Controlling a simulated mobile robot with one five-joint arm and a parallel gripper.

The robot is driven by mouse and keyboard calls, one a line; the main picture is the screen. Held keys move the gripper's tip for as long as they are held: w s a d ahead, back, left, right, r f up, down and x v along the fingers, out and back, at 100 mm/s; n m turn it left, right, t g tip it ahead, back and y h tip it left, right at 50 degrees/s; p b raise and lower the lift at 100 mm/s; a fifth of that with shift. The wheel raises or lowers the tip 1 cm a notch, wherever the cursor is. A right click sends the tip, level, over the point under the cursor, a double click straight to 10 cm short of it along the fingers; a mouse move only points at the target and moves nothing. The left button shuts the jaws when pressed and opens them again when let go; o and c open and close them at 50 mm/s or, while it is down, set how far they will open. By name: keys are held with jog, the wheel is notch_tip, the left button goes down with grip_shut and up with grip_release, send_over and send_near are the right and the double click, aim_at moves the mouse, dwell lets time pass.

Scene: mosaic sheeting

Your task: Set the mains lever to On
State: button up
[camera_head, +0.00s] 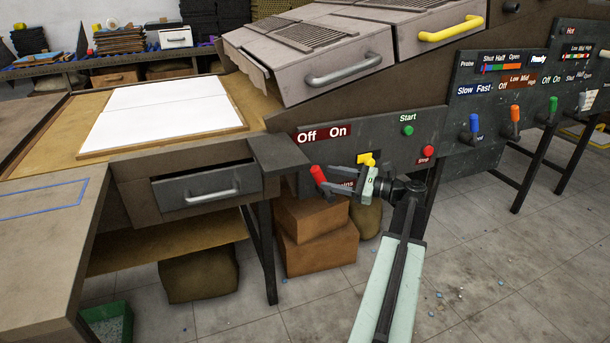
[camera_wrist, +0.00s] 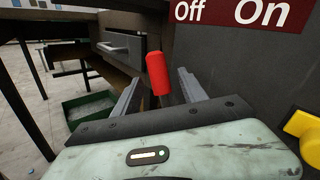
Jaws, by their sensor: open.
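The mains lever has a red handle (camera_head: 318,175) and sits on the dark front panel under a red sign (camera_head: 323,134) reading "Off" and "On". The handle leans to the left, toward the Off side. In the wrist view the red handle (camera_wrist: 158,73) stands between my two fingers, with space on both sides. My gripper (camera_wrist: 158,92) is open around the handle and does not visibly hold it. In the head view my gripper (camera_head: 340,178) reaches in from the right. The lever's base and part of its label are hidden behind my gripper.
A yellow part (camera_head: 366,159) sits on the panel just right of the lever. A green Start button (camera_head: 407,131) and a red Stop button (camera_head: 428,151) are further right. A drawer (camera_head: 207,186) projects at left. Cardboard boxes (camera_head: 318,247) stand below the panel.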

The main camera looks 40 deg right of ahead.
jog(key=x, duration=0.7)
jog(key=shift+a, duration=0.15)
grip_shut()
dwell(1.1)
